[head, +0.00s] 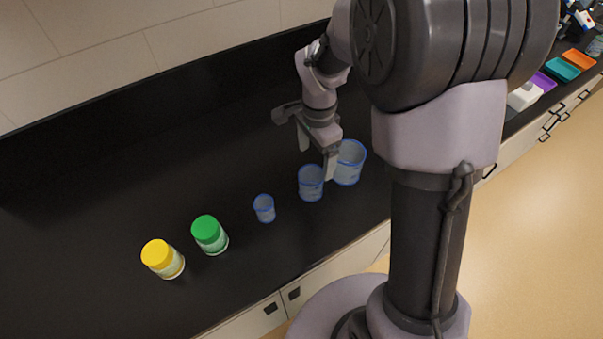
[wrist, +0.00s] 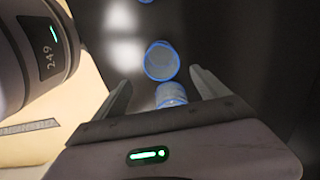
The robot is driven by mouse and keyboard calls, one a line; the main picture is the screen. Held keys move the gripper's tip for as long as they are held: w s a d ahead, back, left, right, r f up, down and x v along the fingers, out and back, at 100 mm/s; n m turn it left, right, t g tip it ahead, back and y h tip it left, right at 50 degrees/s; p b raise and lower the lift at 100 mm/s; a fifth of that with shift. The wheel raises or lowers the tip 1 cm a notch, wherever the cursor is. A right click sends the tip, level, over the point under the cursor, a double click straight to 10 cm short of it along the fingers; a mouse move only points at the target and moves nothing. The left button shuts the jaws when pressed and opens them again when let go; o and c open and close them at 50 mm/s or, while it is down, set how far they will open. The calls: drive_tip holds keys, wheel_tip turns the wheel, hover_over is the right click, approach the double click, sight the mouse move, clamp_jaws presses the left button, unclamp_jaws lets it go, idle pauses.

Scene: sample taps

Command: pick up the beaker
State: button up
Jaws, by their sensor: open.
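Three clear beakers with blue rims stand in a row on the black counter in the head view: a small one (head: 264,209), a medium one (head: 311,184) and a large one (head: 348,163). My gripper (head: 317,158) is open above the counter, close to the medium and large beakers; one finger overlaps them in the picture. In the wrist view my gripper (wrist: 160,78) has its fingers spread, with one round beaker (wrist: 161,61) ahead between the tips. Another beaker (wrist: 171,94) shows nearer, partly hidden by the gripper body. I cannot tell whether the fingers touch either.
A green-lidded jar (head: 210,235) and a yellow-lidded jar (head: 162,258) stand left of the beakers on the counter (head: 100,190). Coloured trays (head: 562,70) lie at the far right. The counter behind the row is clear.

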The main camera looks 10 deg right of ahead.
drive_tip(key=b, duration=0.2)
approach(311, 183)
drive_tip(key=s, duration=0.1)
drive_tip(key=s+f, duration=0.1)
drive_tip(key=shift+s+a, duration=0.1)
drive_tip(key=shift+s, duration=0.25)
drive_tip(key=f, duration=0.1)
drive_tip(key=f+b, duration=0.1)
drive_tip(key=f, duration=0.3)
drive_tip(key=shift+a+f+b, duration=0.1)
drive_tip(key=shift+a+b, duration=0.15)
drive_tip(key=shift+b, duration=0.05)
drive_tip(key=c, duration=1.4)
